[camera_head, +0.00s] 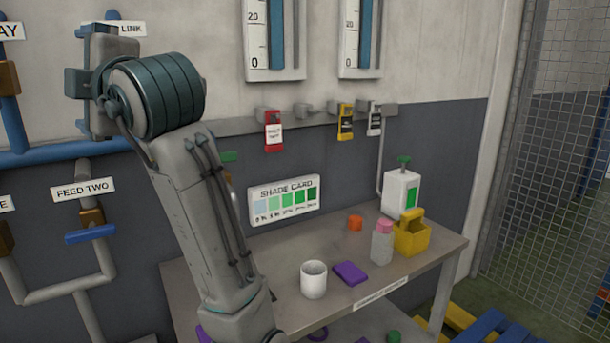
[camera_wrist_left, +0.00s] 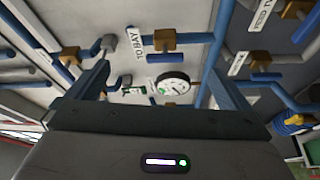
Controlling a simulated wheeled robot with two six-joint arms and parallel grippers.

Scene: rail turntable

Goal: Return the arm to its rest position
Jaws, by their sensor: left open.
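One of my arms (camera_head: 212,220) rises from the bottom of the head view, left of centre, to a dark teal joint (camera_head: 160,95). Its gripper cannot be made out there. In the left wrist view, my left gripper (camera_wrist_left: 158,76) is open, with its two blue-grey fingers apart. No object is held between them. Beyond the fingers are a wall with pipes, a "TO BAY" sign (camera_wrist_left: 134,40) and a round white gauge (camera_wrist_left: 173,83). My right gripper is not seen.
A table (camera_head: 420,255) right of the arm holds a white mug (camera_head: 314,279), a purple block (camera_head: 350,273), a pink-topped bottle (camera_head: 382,246), a yellow caddy (camera_head: 411,236) and a white canister (camera_head: 401,190). Blue pipes and valves (camera_head: 90,233) line the wall at left. A mesh fence (camera_head: 545,180) stands at right.

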